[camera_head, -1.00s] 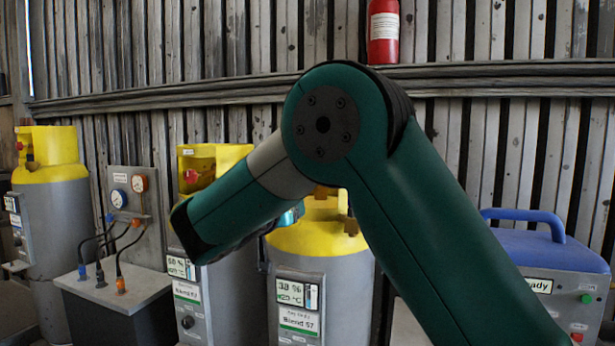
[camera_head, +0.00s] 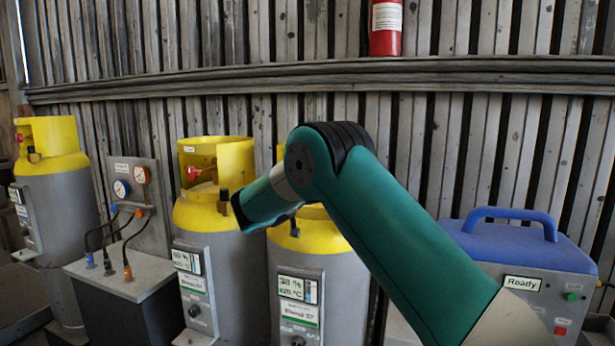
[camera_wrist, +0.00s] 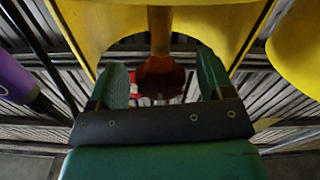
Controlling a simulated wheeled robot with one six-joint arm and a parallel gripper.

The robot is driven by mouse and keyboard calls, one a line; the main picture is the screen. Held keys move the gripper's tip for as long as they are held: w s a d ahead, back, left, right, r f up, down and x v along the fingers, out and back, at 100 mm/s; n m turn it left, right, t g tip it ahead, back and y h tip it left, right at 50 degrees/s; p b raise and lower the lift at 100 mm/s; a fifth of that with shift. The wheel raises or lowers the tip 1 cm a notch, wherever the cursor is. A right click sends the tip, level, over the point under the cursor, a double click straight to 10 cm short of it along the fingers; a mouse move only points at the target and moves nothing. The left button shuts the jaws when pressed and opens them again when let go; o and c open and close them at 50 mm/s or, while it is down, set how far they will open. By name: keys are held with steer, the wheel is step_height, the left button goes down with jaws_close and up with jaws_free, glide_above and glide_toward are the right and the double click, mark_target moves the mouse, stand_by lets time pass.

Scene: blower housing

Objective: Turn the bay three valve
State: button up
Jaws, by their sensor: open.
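My gripper (camera_wrist: 163,62) is open in the wrist view, one green finger on each side. A dark red valve knob (camera_wrist: 160,80) on a brass stem shows in the gap between the fingers, with no clear contact. A yellow collar (camera_wrist: 105,25) surrounds it. In the head view, three grey cylinders with yellow tops stand along the wall: left (camera_head: 52,215), middle (camera_head: 232,270) and right (camera_head: 345,285). The middle one's red knob (camera_head: 193,173) shows inside its collar. My arm hides my gripper and the right cylinder's valve there. I cannot tell which cylinder the wrist view shows.
A gauge panel (camera_head: 150,210) with hoses stands above a dark box between the left and middle cylinders. A blue-topped machine labelled Ready (camera_head: 523,283) is at right. A red extinguisher (camera_head: 385,28) hangs on the slatted wall. Another yellow part (camera_wrist: 298,50) is close at right.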

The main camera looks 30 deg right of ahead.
steer(key=shift+x, duration=0.85)
steer(key=shift+c, duration=0.5)
steer(key=c, duration=0.8)
